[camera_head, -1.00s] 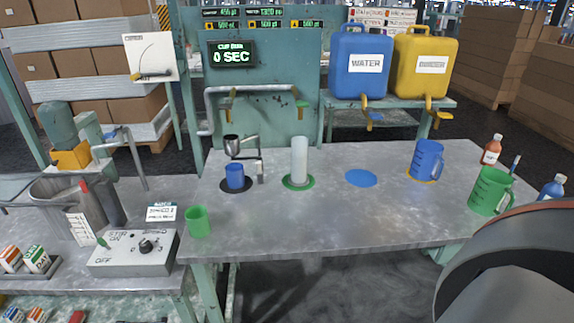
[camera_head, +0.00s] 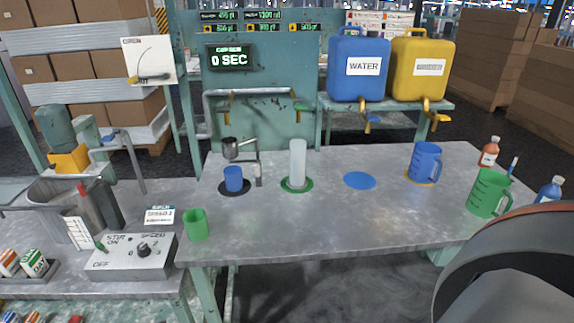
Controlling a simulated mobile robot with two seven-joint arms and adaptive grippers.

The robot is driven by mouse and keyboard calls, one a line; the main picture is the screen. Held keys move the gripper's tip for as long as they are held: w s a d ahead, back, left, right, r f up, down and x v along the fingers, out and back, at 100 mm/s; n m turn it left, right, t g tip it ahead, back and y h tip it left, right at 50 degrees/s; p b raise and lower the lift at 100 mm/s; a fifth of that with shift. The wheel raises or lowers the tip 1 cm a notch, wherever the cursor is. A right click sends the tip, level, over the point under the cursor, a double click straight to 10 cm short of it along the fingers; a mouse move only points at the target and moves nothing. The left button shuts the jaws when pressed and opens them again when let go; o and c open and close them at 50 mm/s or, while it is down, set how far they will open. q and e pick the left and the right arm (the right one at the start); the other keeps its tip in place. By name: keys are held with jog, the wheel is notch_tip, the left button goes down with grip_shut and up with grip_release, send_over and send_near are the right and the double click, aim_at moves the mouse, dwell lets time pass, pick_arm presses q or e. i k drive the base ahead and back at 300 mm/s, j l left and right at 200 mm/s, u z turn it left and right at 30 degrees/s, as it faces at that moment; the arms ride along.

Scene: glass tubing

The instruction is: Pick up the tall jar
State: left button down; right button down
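The tall jar (camera_head: 298,163) is a narrow, whitish, translucent cylinder. It stands upright on a green round mat (camera_head: 296,188) near the middle of the grey table. Neither of my grippers shows in the head view. A large dark rounded part of my own body fills the lower right corner and hides the table's right front corner.
A blue cup (camera_head: 234,179) on a black mat stands left of the jar, beside a metal stand (camera_head: 256,165). A green cup (camera_head: 196,224) is at the front left. Right are an empty blue disc (camera_head: 360,181), blue pitcher (camera_head: 425,162) and green pitcher (camera_head: 488,194).

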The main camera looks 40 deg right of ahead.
aim_at(298, 164)
jog(key=z, duration=1.1)
jog(key=i+l+z, duration=0.2)
jog(key=l, duration=0.2)
jog(key=i+l+z, duration=0.2)
jog(key=l, duration=0.15)
jog(key=k+l, duration=0.05)
